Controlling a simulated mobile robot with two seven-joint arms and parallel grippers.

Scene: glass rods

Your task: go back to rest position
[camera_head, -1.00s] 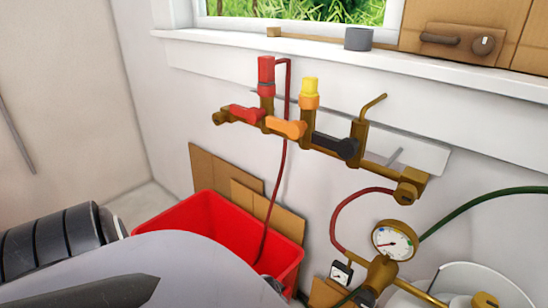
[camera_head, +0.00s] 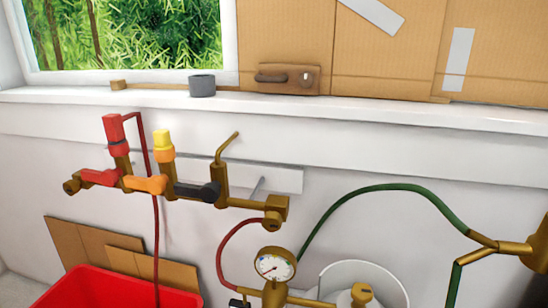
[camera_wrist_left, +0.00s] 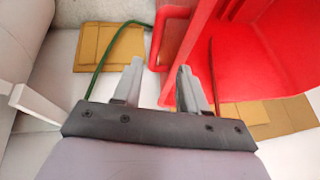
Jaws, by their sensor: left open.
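My left gripper (camera_wrist_left: 159,88) shows in the left wrist view with its two grey fingers apart and nothing between them. A red bin (camera_wrist_left: 285,45) is close beyond and to the right of the fingers in that view. I cannot tell whether the fingers touch it. Neither gripper shows in the head view, and my right gripper is in no view.
A brass manifold (camera_head: 165,190) with red, orange and black handles is on the wall. A pressure gauge (camera_head: 275,265) and hoses are at the lower middle. The red bin (camera_head: 115,290) is at the lower left. Cardboard (camera_head: 90,245) leans behind it.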

